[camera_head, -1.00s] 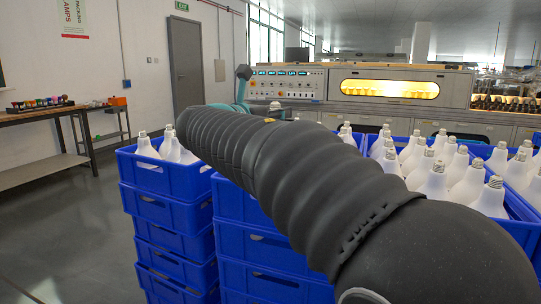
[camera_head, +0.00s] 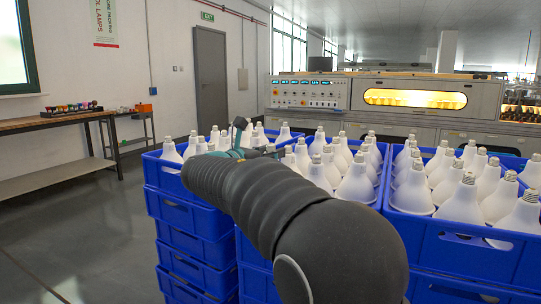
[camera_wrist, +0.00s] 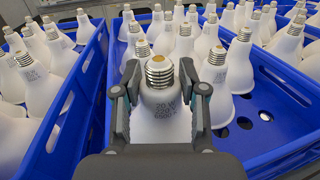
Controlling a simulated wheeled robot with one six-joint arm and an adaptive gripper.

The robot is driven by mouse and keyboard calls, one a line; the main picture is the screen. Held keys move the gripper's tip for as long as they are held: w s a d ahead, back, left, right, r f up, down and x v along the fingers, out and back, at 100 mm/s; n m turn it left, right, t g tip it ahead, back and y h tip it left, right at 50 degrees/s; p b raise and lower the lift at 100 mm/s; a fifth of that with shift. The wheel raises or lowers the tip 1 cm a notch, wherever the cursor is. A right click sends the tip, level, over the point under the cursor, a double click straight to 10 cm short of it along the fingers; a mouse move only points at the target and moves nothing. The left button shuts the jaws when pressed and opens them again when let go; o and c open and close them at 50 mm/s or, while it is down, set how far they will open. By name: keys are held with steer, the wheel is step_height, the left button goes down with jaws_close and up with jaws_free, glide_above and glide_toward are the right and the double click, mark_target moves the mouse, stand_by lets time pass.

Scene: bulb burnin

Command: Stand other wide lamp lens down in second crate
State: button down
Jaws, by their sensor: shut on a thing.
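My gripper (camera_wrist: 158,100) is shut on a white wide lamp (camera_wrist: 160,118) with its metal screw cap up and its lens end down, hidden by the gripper. Printed text shows on its neck. The lamp is at the near part of a blue crate (camera_wrist: 262,160) holding several similar lamps. I cannot tell whether its lens touches the crate floor. In the head view my gripper (camera_head: 238,142) is small and partly hidden by my arm, near the left and middle crates. Which crate is the second one does not show.
Another lamp (camera_wrist: 228,65) stands close to the right of the held one. Bare perforated floor (camera_wrist: 266,116) shows right of it. A left crate (camera_head: 165,178) and a right crate (camera_head: 462,248) also hold several lamps. A test oven (camera_head: 415,98) stands behind.

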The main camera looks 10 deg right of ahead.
steer(key=shift+f, duration=0.6)
steer(key=c, duration=0.6)
jaws_free()
steer(key=shift+c, duration=0.2)
steer(key=shift+r, duration=0.1)
steer(key=shift+a+r, duration=0.1)
steer(key=shift+r, duration=0.55)
steer(key=v, duration=1.2)
steer(key=shift+f, duration=0.1)
